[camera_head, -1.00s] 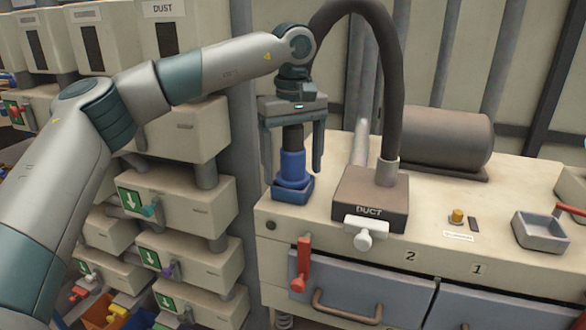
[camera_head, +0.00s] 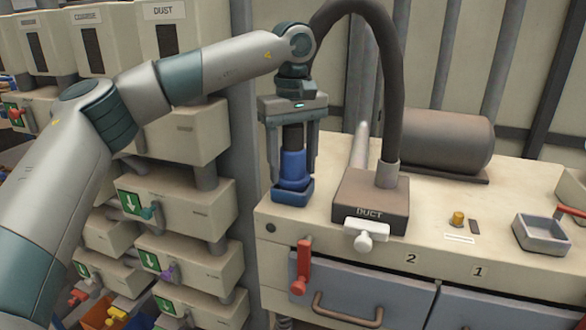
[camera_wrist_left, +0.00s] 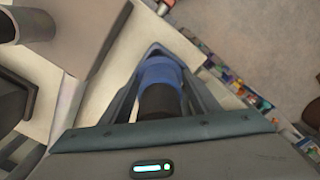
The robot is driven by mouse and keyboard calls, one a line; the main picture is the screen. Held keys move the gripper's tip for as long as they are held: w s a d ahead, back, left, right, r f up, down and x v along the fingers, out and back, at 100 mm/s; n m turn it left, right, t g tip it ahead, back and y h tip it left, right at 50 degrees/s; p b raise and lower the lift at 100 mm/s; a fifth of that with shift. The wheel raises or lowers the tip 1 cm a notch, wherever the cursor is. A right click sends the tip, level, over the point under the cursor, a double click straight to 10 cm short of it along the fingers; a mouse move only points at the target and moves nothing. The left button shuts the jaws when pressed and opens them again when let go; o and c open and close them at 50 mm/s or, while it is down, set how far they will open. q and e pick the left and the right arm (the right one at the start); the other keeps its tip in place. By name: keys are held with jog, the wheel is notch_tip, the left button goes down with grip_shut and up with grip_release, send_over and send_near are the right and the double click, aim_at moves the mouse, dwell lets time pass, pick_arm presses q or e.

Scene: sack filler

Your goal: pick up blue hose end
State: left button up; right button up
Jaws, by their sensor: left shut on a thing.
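The blue hose end (camera_head: 293,168) stands upright at the left back corner of the bench, with a black upper part and a wider blue foot. My left gripper (camera_head: 293,165) points down over it, with one finger on each side, and is shut on it. In the left wrist view the blue hose end (camera_wrist_left: 160,72) sits between the fingers of my left gripper (camera_wrist_left: 157,75), its black top nearest the camera. The foot appears to be at the bench top; I cannot tell if it touches. My right gripper is not in view.
A dark duct box (camera_head: 371,205) with a thick hose rising from it stands close to the right. A grey tray (camera_head: 541,234) lies at the right. Hopper units (camera_head: 180,200) stand left.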

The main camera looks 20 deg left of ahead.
aim_at(294, 149)
pick_arm(q)
jog(key=shift+r, duration=0.35)
notch_tip(294, 149, up, 2)
jog(key=shift+d+r+b, duration=0.1)
jog(key=shift+r+b, duration=0.1)
jog(key=shift+b, duration=0.65)
jog(key=d+r+b, duration=0.2)
jog(key=d+r, duration=0.5)
jog(key=d, duration=0.4)
jog(key=shift+w+d+r, duration=0.15)
jog(key=shift+w+d, duration=0.05)
jog(key=shift+d, duration=0.1)
jog(key=shift+s, duration=0.1)
